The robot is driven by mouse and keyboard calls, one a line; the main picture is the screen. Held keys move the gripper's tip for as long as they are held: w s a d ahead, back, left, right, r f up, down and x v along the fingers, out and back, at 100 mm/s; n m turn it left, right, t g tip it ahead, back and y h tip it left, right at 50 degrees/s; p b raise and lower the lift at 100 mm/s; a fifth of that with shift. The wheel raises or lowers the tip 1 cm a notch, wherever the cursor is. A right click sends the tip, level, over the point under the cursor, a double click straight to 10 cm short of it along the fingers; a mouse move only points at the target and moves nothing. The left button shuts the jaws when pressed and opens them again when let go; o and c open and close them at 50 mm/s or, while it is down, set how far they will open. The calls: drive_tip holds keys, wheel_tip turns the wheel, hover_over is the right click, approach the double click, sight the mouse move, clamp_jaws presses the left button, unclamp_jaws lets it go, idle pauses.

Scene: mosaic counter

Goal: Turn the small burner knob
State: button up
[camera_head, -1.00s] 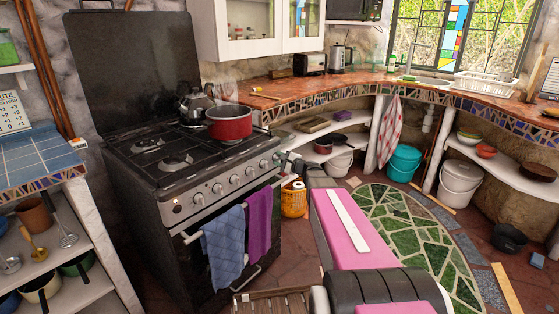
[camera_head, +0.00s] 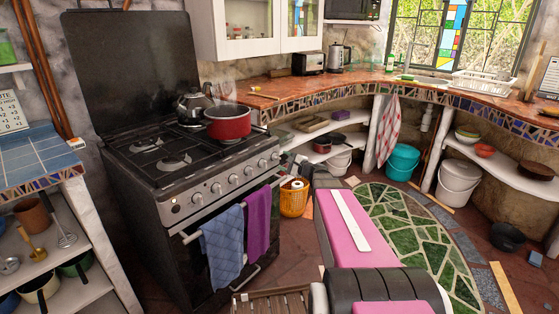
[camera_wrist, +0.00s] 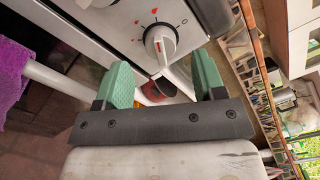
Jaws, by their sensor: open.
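The stove (camera_head: 190,200) has a row of light round knobs along its front panel (camera_head: 225,187). In the wrist view one small knob (camera_wrist: 160,42) stands close ahead, near the panel's end, with a red line on its face, red flame marks to its left and an O mark to its right. My gripper (camera_wrist: 162,62) is open, with its two green fingers spread wide to either side below the knob. Nothing is between the fingertips and they look apart from the knob. In the head view my gripper is not clearly visible.
The oven handle (camera_wrist: 55,77) and a purple towel (camera_wrist: 12,75) are left of my fingers. The towel also hangs beside a blue towel (camera_head: 222,245) in the head view. A red pot (camera_head: 228,122) and a kettle (camera_head: 193,106) stand on the stove. An orange basket (camera_head: 293,201) sits on the floor.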

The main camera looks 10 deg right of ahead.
drive_tip(key=v, duration=0.6)
drive_tip(key=shift+s+d, duration=0.2)
drive_tip(key=shift+s, duration=0.15)
clamp_jaws()
idle(1.4)
